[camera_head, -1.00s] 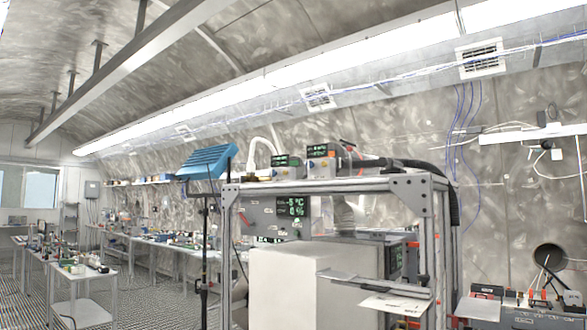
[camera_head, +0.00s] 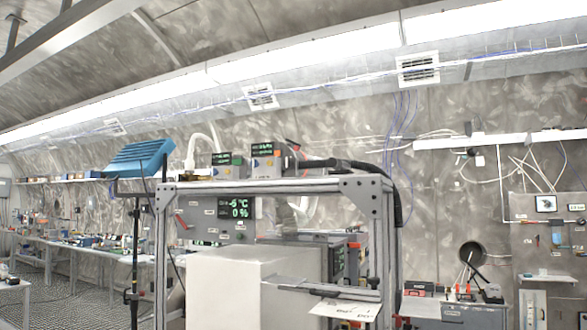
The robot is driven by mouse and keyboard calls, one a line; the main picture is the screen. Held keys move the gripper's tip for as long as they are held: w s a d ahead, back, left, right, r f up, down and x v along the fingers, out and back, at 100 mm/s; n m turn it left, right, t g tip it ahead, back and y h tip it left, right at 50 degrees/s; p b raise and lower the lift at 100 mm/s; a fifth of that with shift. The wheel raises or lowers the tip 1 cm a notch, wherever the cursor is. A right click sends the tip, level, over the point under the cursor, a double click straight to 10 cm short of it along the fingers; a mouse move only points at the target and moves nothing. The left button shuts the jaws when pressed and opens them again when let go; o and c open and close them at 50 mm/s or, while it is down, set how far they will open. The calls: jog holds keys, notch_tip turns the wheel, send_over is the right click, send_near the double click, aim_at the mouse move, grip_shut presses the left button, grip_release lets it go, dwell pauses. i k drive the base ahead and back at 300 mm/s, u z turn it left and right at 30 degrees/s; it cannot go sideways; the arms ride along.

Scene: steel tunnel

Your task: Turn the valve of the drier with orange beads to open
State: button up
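I cannot make out a drier with orange beads or its valve in this view. A metal frame rack (camera_head: 270,187) stands in the middle, with a large pale box (camera_head: 222,285) inside it. A grey panel in the rack carries a green-lit display (camera_head: 234,208) that reads about -5 °C and 0 %. A small red part (camera_head: 181,221) is at the panel's left; I cannot tell what it is. Small red or orange parts also show at the rack's right side, too small to identify. My gripper is not in view.
Two small units with green displays (camera_head: 228,159) (camera_head: 267,160) sit on the rack, beside a blue box (camera_head: 140,158). A bench (camera_head: 445,312) with a dark round piece (camera_head: 472,254) stands right. A tool panel (camera_head: 548,240) hangs far right. Floor shows at left.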

aim_at(254, 163)
jog(key=u, duration=0.05)
jog(key=i, duration=1)
jog(key=z, duration=0.05)
